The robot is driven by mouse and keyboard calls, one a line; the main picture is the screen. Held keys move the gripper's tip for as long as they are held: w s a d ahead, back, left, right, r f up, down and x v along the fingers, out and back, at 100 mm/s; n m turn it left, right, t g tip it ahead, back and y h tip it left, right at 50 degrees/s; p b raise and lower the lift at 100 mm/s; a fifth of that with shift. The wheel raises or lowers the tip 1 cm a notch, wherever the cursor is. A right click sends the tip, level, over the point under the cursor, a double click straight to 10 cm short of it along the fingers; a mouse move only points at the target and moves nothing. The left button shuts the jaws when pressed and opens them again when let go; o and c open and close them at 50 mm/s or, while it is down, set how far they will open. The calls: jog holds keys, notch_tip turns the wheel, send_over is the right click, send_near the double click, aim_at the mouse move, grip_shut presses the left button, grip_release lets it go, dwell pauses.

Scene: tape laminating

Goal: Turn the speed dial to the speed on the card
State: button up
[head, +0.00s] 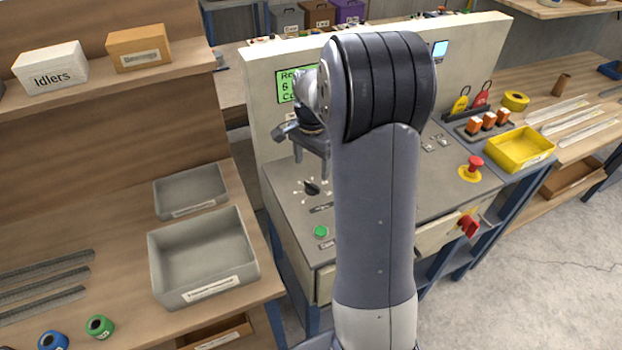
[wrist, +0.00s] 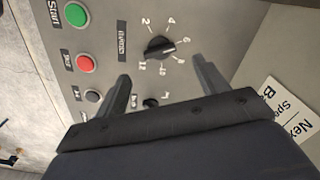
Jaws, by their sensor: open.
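The black speed dial (wrist: 158,48) is on the grey panel in the wrist view, ringed by numbers from 2 to 12. Its grip bar lies between about 6 and 12; I cannot tell which end is the pointer. In the head view the dial (head: 311,187) is left of my arm. My gripper (wrist: 161,68) is open and empty, its fingertips apart and short of the dial in the picture, with the dial between their lines. The white card (wrist: 290,108) is at the right edge, cut off; "Nex", "Spe" and "B" show, and its speed value is out of view.
Beside the dial are a green button (wrist: 75,14), a red button (wrist: 85,63), a grey button (wrist: 92,96) and a small black knob (wrist: 151,103). A green screen (head: 286,84) is partly hidden by my arm. A red emergency button (head: 475,163) and yellow bin (head: 521,149) are right.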

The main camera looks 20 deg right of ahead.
aim_at(312, 184)
notch_tip(312, 184, down, 7)
jog(key=shift+r+p, duration=0.1)
jog(key=shift+p, duration=0.2)
jog(key=c, duration=1)
jog(key=shift+n, duration=0.3)
jog(key=n+b, duration=0.1)
jog(key=n, duration=0.3)
jog(key=shift+n, duration=0.3)
jog(key=shift+n+b, duration=0.55)
jog(key=shift+n, duration=1.65)
